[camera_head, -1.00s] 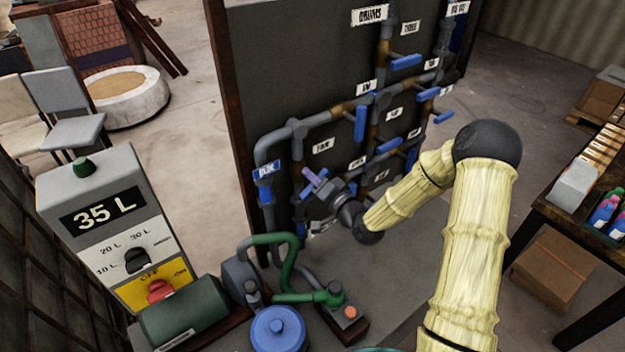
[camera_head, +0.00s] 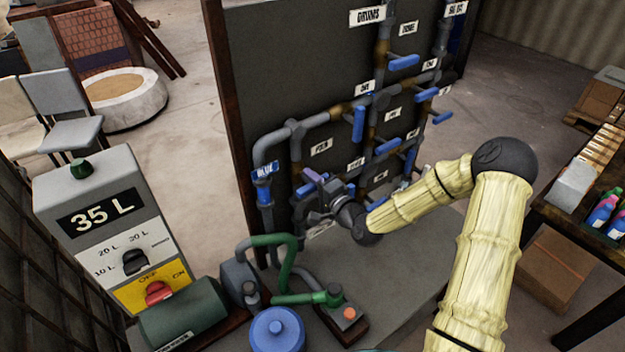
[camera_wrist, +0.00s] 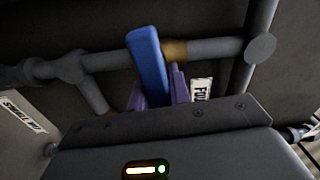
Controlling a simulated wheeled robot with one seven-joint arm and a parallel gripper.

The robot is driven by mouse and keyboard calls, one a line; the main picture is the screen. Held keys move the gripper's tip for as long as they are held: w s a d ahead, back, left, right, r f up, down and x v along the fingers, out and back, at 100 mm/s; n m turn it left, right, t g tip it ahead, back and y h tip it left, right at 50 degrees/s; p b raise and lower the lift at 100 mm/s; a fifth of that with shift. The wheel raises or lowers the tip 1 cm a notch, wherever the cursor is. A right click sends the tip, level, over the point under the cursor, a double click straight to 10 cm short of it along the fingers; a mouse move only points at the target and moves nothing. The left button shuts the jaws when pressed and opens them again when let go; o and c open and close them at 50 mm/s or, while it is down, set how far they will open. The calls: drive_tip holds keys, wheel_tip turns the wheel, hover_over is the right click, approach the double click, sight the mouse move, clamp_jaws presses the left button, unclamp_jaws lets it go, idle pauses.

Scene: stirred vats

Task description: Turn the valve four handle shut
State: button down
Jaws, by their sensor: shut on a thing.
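The valve four handle is a blue lever (camera_wrist: 149,62) in the wrist view, beside a label reading "FOU…" (camera_wrist: 201,91). It lies across the line of the grey pipe (camera_wrist: 215,50), tilted a little. The purple fingers of my gripper (camera_wrist: 158,88) are shut on it, one on each side. The lever's lower end is hidden by the fingers and the gripper body. In the head view my gripper (camera_head: 313,181) is at the lower left of the dark pipe panel (camera_head: 300,75), and hides most of the valve there.
Other blue levers, such as one upper lever (camera_head: 359,123) and one higher right (camera_head: 403,62), stick out from the panel near my arm. A green hose and pump (camera_head: 290,262), a blue-lidded pot (camera_head: 277,330) and a grey 35 L control box (camera_head: 105,225) stand in front.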

drive_tip(key=c, duration=1.3)
unclamp_jaws()
drive_tip(key=shift+s+d+f, duration=0.1)
drive_tip(key=shift+s+d, duration=0.25)
drive_tip(key=shift+s, duration=0.05)
drive_tip(key=p+v, duration=0.5)
drive_tip(key=v, duration=1.1)
drive_tip(key=shift+d, duration=0.15)
drive_tip(key=shift+s, duration=0.15)
